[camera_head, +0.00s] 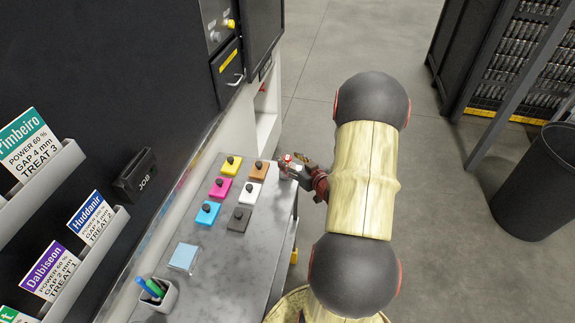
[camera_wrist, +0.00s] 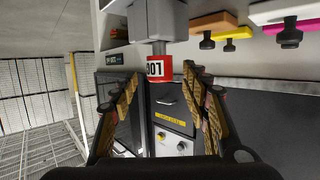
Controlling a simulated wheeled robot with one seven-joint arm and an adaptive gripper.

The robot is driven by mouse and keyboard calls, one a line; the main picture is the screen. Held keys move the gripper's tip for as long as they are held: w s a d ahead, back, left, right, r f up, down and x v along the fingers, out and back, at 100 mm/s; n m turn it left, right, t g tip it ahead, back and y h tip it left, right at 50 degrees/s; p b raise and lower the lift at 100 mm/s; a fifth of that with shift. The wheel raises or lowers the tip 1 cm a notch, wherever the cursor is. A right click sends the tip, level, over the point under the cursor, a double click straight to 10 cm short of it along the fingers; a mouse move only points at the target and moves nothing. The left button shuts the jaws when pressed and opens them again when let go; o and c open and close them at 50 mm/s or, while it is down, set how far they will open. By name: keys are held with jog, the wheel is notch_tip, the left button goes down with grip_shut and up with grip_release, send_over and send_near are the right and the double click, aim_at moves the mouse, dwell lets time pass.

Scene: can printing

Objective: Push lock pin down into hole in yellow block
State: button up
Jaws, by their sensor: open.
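A yellow block (camera_head: 238,167) stands at the far end of the grey worktop, with a black knob-topped pin (camera_head: 231,159) upright on it. In the wrist view the yellow block (camera_wrist: 243,32) appears upside down with its black knob (camera_wrist: 229,45). I cannot tell how deep the pin sits. My gripper (camera_head: 297,170) is at the worktop's right edge, to the right of the yellow block and apart from it. In the wrist view my gripper (camera_wrist: 161,77) is open, its fingers on either side of a red numbered cylinder (camera_wrist: 159,69); contact is unclear.
Magenta (camera_head: 220,190), cyan (camera_head: 208,213), orange (camera_head: 261,171), white (camera_head: 249,195) and grey (camera_head: 239,219) blocks with black knobs stand nearby. A pale blue pad (camera_head: 184,257) and pen cup (camera_head: 154,299) lie nearer. A black bin (camera_head: 537,185) stands right.

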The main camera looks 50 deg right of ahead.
jog(key=shift+x, duration=1.2)
jog(key=shift+c, duration=0.2)
jog(key=c, duration=1.1)
grip_shut()
